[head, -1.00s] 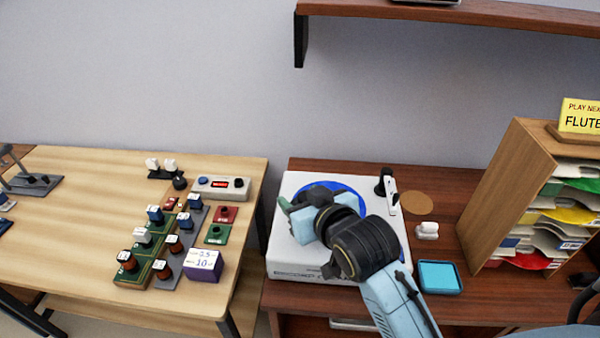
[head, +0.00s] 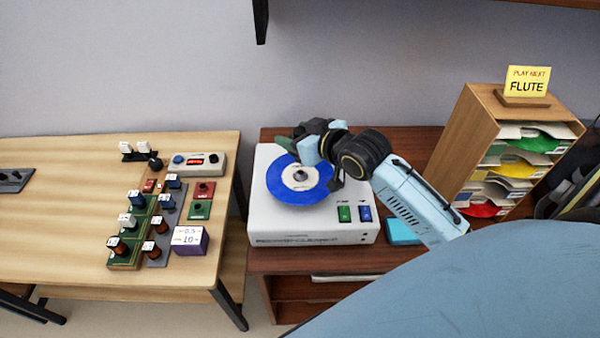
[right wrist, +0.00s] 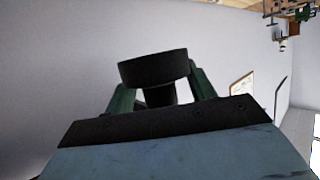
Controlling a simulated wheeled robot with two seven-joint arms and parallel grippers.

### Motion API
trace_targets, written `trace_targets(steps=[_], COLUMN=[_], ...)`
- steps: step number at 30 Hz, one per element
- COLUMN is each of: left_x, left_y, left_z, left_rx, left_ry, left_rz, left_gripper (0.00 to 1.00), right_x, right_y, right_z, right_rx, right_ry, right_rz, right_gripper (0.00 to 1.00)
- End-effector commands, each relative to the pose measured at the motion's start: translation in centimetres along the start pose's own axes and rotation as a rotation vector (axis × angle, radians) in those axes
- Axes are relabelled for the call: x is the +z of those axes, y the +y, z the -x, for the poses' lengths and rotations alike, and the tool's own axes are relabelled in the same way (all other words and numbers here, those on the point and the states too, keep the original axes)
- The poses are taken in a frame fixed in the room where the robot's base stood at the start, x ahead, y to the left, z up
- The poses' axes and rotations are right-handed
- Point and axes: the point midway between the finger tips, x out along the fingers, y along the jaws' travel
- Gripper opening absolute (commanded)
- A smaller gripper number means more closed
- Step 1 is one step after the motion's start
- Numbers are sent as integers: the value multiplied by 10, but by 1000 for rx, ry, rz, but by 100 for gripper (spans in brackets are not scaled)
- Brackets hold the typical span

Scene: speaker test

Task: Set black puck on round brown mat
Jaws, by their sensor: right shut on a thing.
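The black puck (right wrist: 153,68) shows in the right wrist view as a dark, wide cylinder between two green fingers. A narrower dark part is below it. My right gripper (head: 283,144) is shut on it, above the back left of the white record player (head: 310,232). I cannot make out the puck in the head view. The round brown mat is not visible now; my right arm covers the area right of the player. My left gripper is not in view.
A blue record (head: 283,191) lies on the player. A light blue tray (head: 402,232) is partly behind my arm. A wooden sleeve rack (head: 460,140) with a yellow FLUTE sign (head: 527,83) stands at right. The pale table (head: 60,215) at left holds several small devices.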

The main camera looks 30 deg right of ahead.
Motion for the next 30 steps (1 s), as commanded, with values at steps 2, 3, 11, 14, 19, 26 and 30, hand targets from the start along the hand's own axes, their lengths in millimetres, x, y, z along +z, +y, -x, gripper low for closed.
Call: trace_targets(steps=[2, 3, 11, 14, 19, 26, 30], left_x=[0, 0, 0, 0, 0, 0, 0], left_y=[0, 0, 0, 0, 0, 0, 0], left_z=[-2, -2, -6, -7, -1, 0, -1], left_rx=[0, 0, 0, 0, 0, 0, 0], left_ry=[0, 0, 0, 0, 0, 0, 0], left_rz=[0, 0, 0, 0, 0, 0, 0], left_gripper=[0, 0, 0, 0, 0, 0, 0], right_x=[12, 18, 48, 62, 80, 87, 88], right_y=[0, 0, 0, 0, 0, -1, 0], right_z=[-4, -7, -19, -25, -33, -35, -35], right_rx=[0, 0, 1, 1, 0, 0, 0], right_ry=[-5, -4, -2, -4, -2, 0, 0], right_rz=[-2, -3, -1, -1, -1, 1, 1], right_gripper=[26, 26, 26, 26, 26, 26, 26])
